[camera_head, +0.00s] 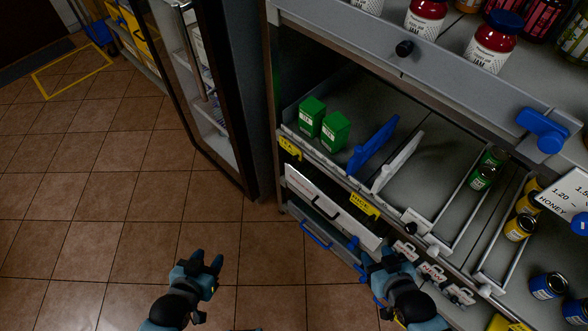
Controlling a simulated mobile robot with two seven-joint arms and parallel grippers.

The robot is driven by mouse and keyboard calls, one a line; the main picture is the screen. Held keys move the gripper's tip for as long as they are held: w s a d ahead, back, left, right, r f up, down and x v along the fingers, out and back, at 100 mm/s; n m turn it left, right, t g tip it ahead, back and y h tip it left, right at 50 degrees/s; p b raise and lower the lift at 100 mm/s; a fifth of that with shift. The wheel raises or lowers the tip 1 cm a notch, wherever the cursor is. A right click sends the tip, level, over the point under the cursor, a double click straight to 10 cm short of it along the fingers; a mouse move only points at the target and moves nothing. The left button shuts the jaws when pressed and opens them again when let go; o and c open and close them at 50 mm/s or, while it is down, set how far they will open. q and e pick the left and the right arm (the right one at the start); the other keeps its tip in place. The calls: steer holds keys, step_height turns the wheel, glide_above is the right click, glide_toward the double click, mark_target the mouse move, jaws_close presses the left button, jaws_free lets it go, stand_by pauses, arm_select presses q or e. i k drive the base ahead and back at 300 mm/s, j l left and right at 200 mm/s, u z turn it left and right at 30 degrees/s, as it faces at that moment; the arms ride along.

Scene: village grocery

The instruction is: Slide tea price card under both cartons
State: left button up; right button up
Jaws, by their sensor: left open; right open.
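Two green cartons (312,116) (335,131) stand upright side by side at the left end of the middle shelf. A yellow price card (290,147) is on the shelf's front edge, just below and left of the cartons. A second yellow price card (364,205) is further right along that edge, below the blue divider. The lettering on both is too small to read surely, so I cannot tell which is for tea. My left gripper (207,264) is open and empty over the floor, well away from the shelf. My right gripper (381,263) is open, in front of the lower shelving, apart from both cards.
A blue divider (373,146) and a white divider (398,162) stand right of the cartons. Green cans (483,178) are further right. Jam jars (426,18) stand on the shelf above. A glass-door cooler (205,85) is at left. The tiled floor is clear.

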mark_target(296, 153)
steer(key=k+z, duration=0.15)
steer(key=z, duration=1.1)
steer(key=j+z, duration=0.4)
steer(key=j, duration=0.45)
steer(key=k+j, duration=0.1)
steer(key=j, duration=1.85)
steer(key=k+j, duration=0.15)
steer(key=j, duration=1.75)
steer(key=k, duration=0.05)
